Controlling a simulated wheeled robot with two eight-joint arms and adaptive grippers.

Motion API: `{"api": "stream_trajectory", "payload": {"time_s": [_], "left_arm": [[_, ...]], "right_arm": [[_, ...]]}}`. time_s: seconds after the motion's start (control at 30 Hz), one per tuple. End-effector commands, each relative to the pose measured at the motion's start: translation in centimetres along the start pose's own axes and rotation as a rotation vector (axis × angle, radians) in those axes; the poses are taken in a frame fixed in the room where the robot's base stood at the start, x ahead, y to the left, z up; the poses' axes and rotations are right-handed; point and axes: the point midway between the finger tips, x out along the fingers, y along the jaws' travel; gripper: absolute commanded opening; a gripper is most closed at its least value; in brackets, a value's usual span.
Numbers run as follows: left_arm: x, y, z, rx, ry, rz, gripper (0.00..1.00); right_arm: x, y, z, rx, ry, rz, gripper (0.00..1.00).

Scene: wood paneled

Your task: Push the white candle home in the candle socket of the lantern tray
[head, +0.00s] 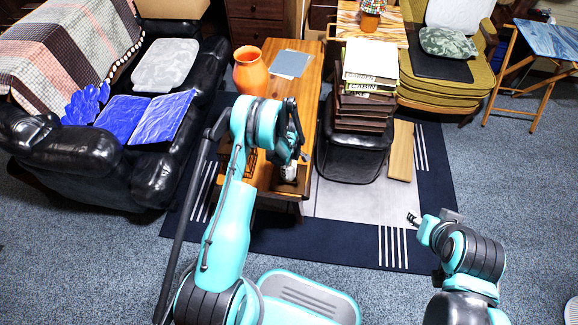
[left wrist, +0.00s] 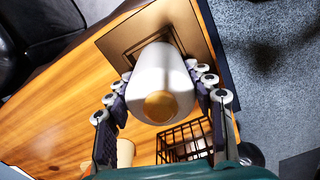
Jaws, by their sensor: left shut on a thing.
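The white candle (left wrist: 160,78) is between the fingers of my left gripper (left wrist: 164,92), with an orange round end facing the wrist camera. Its far end points at the square, dark-edged socket (left wrist: 133,42) of the brown lantern tray (left wrist: 105,42). The candle hides most of the socket, so I cannot tell how deep it sits. In the head view my left gripper (head: 291,160) is over the tray (head: 292,188) at the near end of the wooden table, and the candle (head: 289,171) shows only partly. My right gripper (head: 413,219) is away from the table, above the rug; its fingers are too small to read.
A black wire cage (left wrist: 184,142) stands on the table (left wrist: 45,118) close to the tray. An orange vase (head: 250,72) and a grey-blue flat item (head: 290,63) are farther back.

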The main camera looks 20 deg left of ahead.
Motion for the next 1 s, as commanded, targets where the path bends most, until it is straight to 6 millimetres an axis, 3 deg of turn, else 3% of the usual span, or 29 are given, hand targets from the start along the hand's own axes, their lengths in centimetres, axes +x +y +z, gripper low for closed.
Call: {"api": "stream_trajectory", "payload": {"time_s": [0.43, 0.47, 0.53, 0.87, 1.0], "left_arm": [[1.1, 0.0, 0.0, 0.000, 0.000, 0.000, 0.16], [1.1, 0.0, 0.0, 0.000, 0.000, 0.000, 0.59], [1.1, 0.0, 0.0, 0.000, 0.000, 0.000, 0.77], [1.0, 0.0, 0.0, 0.000, 0.000, 0.000, 0.78], [-0.4, 0.0, 0.0, 0.000, 0.000, 0.000, 0.78]], "right_arm": [[0.0, 0.0, 0.0, 0.000, 0.000, 0.000, 0.40], [0.0, 0.0, 0.0, 0.000, 0.000, 0.000, 0.40], [0.0, 0.0, 0.0, 0.000, 0.000, 0.000, 0.40], [0.0, 0.0, 0.0, 0.000, 0.000, 0.000, 0.40], [0.0, 0.0, 0.0, 0.000, 0.000, 0.000, 0.40]]}}
